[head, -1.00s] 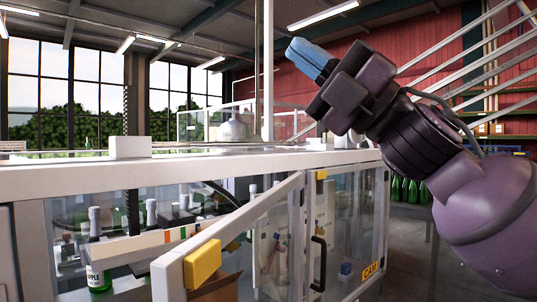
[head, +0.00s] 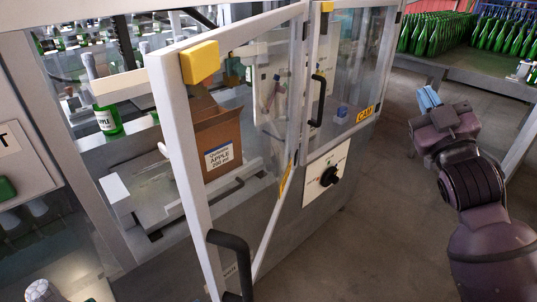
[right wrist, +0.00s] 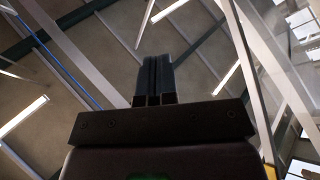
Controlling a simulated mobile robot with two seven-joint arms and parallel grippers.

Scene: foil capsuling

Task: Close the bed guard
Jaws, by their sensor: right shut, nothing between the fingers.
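The bed guard (head: 182,150) is a clear door in a white frame, standing open and swung out toward me. It has a yellow block (head: 200,62) at its top corner and a black handle (head: 231,262) low on its free edge. My right gripper (head: 429,97) is shut and empty, with blue fingertips, over the floor to the right of the guard and well apart from it. In the right wrist view its closed fingers (right wrist: 153,78) point up at the ceiling.
Behind the opening a cardboard box (head: 216,140) sits on a metal bed. A second clear door (head: 352,70), marked CAM, is closed, with a black knob (head: 329,176) on the panel below. A table (head: 465,75) holds many green bottles. The floor between is clear.

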